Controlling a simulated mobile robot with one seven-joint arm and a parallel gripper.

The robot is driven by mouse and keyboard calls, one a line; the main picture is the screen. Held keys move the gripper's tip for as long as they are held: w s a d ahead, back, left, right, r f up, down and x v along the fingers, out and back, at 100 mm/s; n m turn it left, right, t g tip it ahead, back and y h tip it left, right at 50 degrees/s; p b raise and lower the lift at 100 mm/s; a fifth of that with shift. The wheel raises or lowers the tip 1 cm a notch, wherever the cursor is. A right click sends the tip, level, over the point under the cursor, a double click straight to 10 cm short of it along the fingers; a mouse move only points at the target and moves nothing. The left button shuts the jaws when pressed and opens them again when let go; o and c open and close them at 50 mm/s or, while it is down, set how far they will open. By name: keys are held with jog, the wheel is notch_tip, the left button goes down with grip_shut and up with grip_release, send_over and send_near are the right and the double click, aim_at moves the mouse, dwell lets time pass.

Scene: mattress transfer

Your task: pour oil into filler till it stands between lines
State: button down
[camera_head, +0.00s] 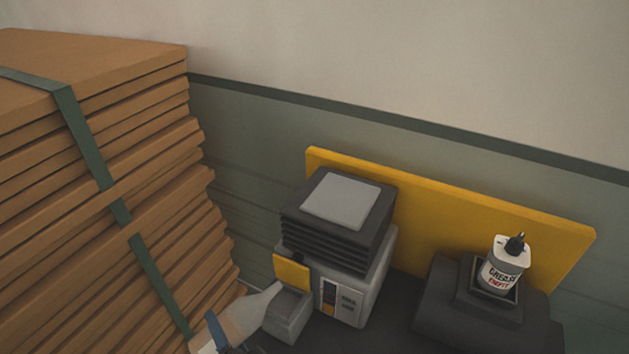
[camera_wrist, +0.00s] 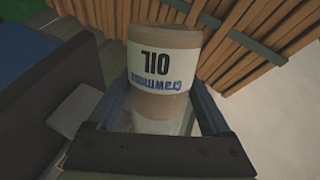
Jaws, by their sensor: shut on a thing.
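The oil bottle (camera_head: 240,318) is tilted at the bottom of the head view, its pale tapered end pointing up and right to the grey filler (camera_head: 287,318). Whether its mouth is inside or just beside the filler, I cannot tell. A yellow flap (camera_head: 291,272) stands up behind the filler. The machine's gauge (camera_head: 328,294) is a dark window with amber at its bottom; its lines are too small to read. My gripper (camera_wrist: 158,95) is shut on the bottle (camera_wrist: 160,55), whose OIL label appears upside down in the wrist view.
The grey machine (camera_head: 362,277) has a dark ribbed top. A grease can (camera_head: 504,268) stands in a dark holder to the right, before a yellow panel (camera_head: 440,215). A tall strapped stack of brown slabs (camera_head: 100,150) fills the left side.

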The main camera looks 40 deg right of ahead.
jog(key=shift+r+b, duration=0.2)
jog(key=shift+b, duration=0.15)
jog(key=shift+r+m+b, duration=0.3)
jog(key=shift+r, duration=0.05)
jog(key=shift+a, duration=0.1)
dwell(2.5)
jog(key=shift+r+m+p, duration=0.3)
jog(key=shift+r+p, duration=0.2)
jog(key=shift+p, duration=0.6)
jog(key=shift+f, duration=0.15)
dwell(1.8)
jog(key=shift+a+r+y+b, duration=0.15)
jog(key=shift+r+y+b, duration=0.2)
jog(key=shift+b, duration=0.1)
